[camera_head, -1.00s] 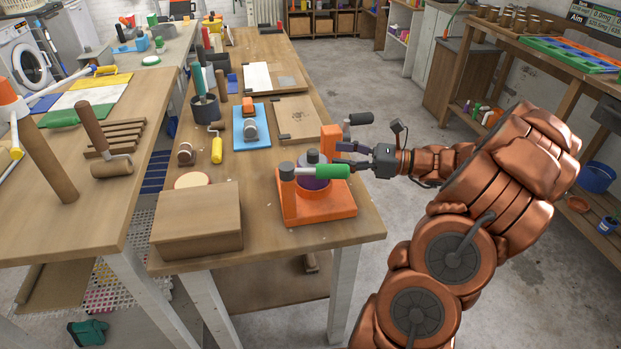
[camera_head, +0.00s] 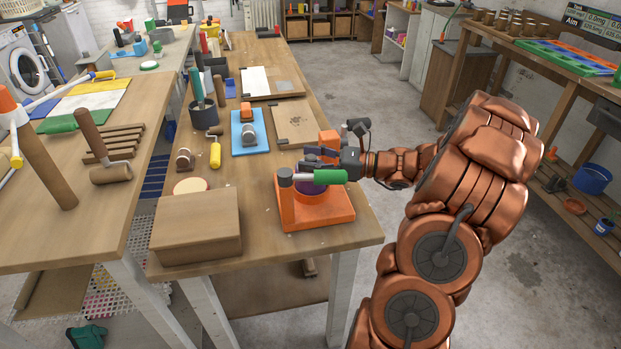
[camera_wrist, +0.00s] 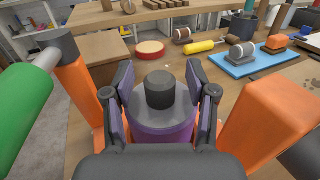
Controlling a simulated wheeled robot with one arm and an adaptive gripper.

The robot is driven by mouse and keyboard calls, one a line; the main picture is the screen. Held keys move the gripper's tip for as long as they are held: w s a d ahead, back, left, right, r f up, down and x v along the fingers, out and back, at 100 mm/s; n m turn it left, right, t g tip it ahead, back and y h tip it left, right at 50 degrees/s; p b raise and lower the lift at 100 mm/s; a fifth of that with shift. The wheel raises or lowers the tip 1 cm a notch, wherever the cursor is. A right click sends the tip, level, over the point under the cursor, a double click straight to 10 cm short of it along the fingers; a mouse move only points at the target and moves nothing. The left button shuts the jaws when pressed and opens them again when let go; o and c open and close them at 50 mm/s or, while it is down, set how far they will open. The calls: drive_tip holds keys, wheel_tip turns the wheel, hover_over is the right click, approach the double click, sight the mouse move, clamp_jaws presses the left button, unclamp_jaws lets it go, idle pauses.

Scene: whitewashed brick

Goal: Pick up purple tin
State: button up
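The purple tin (camera_head: 308,187) sits in an orange stand (camera_head: 318,214) at the near end of the middle bench, partly hidden by the stand's green-handled bar and my gripper. In the wrist view the tin (camera_wrist: 162,134) has a grey top with a dark round knob (camera_wrist: 160,89). My gripper (camera_head: 312,158) is just above the tin in the head view. In the wrist view my gripper (camera_wrist: 161,85) is open, with one finger on each side of the tin's top. I cannot tell whether the fingers touch it.
The green handle (camera_wrist: 22,112) and its dark post (camera_wrist: 62,60) stand close on the left in the wrist view; an orange block (camera_wrist: 262,122) rises on the right. A brown box (camera_head: 196,226) lies left of the stand. A yellow roller (camera_head: 215,153) lies beyond it.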

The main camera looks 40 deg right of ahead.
clamp_jaws()
idle(0.6)
